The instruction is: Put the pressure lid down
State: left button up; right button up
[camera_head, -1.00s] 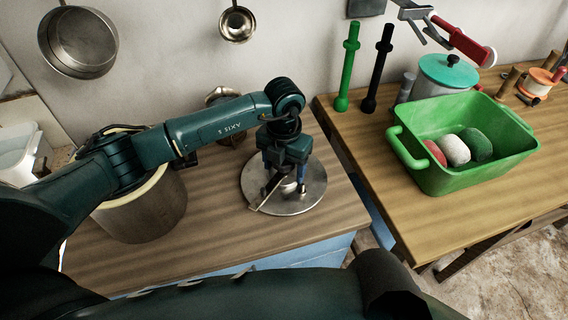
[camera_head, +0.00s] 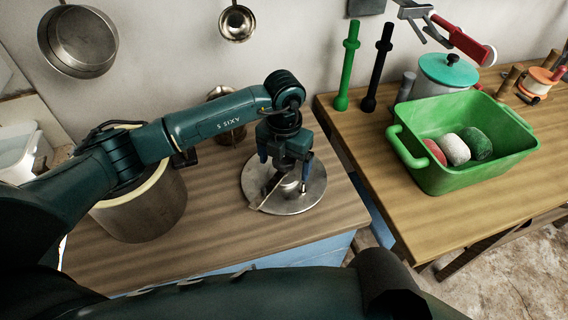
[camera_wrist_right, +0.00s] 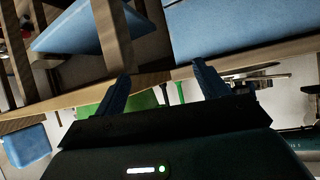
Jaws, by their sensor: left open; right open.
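The pressure lid (camera_head: 312,190) is a round silver metal disc with a raised middle and a flat bar handle across it. In the head view it lies flat on the wooden counter. My left gripper (camera_head: 282,176) is right above the lid's middle, with its blue fingers spread open on either side of the handle area; whether they touch it I cannot tell. My right gripper (camera_wrist_right: 165,90) shows in the right wrist view, its two blue fingers apart and nothing between them.
A pot with a pale rim (camera_head: 145,212) stands left of the lid, partly behind my left arm. A green tub (camera_head: 462,175) with several rounded items sits on the right table (camera_head: 385,190). A gap separates counter and table. Pans hang on the wall.

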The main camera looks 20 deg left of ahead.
pick_arm(q)
notch_tip(320, 180, up, 10)
jog(key=shift+f+b, duration=0.1)
jog(key=shift+b, duration=0.45)
jog(key=shift+r, duration=0.6)
pick_arm(e)
jog(key=shift+a, duration=0.2)
jog(key=shift+f, duration=0.15)
